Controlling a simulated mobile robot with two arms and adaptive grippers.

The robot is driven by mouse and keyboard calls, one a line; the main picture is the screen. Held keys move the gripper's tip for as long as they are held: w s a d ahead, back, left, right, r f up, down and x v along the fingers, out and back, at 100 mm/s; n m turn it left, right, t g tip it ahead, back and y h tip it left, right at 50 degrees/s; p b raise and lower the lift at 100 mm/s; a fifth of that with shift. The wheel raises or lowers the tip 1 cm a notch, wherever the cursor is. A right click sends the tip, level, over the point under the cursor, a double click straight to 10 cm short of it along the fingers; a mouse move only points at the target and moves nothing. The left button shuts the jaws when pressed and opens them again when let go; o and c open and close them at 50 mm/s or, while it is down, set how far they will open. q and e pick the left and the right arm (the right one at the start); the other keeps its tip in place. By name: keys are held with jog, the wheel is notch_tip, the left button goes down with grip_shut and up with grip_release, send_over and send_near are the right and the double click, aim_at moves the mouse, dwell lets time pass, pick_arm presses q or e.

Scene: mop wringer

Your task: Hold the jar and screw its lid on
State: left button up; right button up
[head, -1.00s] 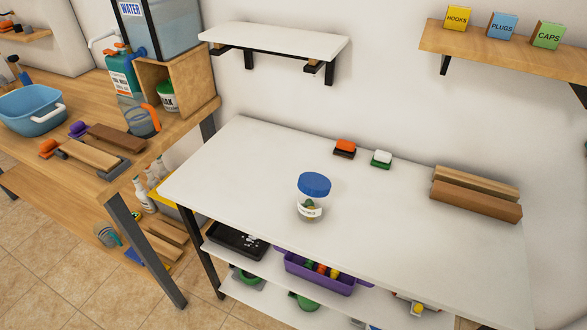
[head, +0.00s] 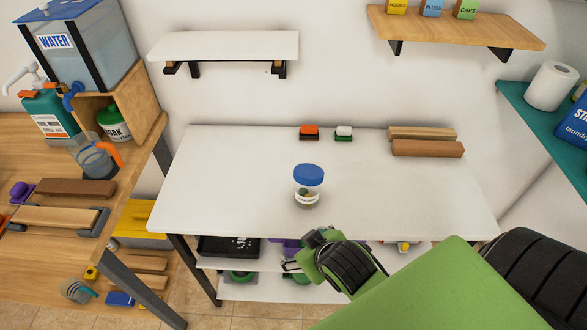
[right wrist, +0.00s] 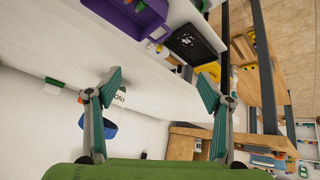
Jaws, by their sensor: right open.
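The clear jar (head: 308,193), with a pale label and small coloured contents, stands upright near the middle of the white table (head: 230,185). The blue lid (head: 309,173) sits on top of the jar; I cannot tell whether it is threaded. My right gripper (head: 292,265) is in front of the table's near edge, short of the jar. Its fingers are apart and empty in the right wrist view (right wrist: 160,88). There the blue lid (right wrist: 82,122) shows beyond the left finger, which partly hides the jar. My left gripper is not in view.
An orange-topped block (head: 309,132), a white-topped block (head: 343,133) and wooden blocks (head: 428,148) lie along the table's back. A white shelf (head: 225,46) is above. The table around the jar is clear. A wooden bench (head: 60,225) is at left.

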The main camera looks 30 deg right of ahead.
jog(key=w+a+r+n+t+y, duration=0.1)
jog(key=w+r+t, duration=0.4)
jog(key=w+r, duration=0.5)
jog(key=w+a+r+n+t, duration=0.15)
jog(key=w+r+t, duration=0.35)
jog(key=w+r, duration=0.5)
jog(key=s+a+r+n+t+y, duration=0.1)
jog(key=a+r+n+y, duration=0.45)
jog(key=r, duration=0.25)
jog(key=s+a+r+n+t+y, duration=0.1)
jog(key=a+r+n+y, duration=0.45)
jog(key=r, duration=0.25)
jog(key=s+a+f+n+g+y, duration=0.1)
jog(key=s+a+n+g+y, duration=0.3)
jog(key=a+n+g+y, duration=0.7)
jog(key=d+f+n+g+h, duration=0.6)
jog(key=d+f+h, duration=0.5)
jog(key=f+h, duration=0.15)
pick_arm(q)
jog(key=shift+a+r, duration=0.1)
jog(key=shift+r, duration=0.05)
pick_arm(e)
jog(key=d+m+g+h, duration=0.1)
jog(key=d+m+h, duration=0.3)
jog(key=d, duration=1.9)
jog(key=h, duration=0.5)
jog(key=shift+w+d+f+g, duration=0.2)
jog(key=shift+f+g, duration=0.1)
jog(key=shift+g, duration=0.1)
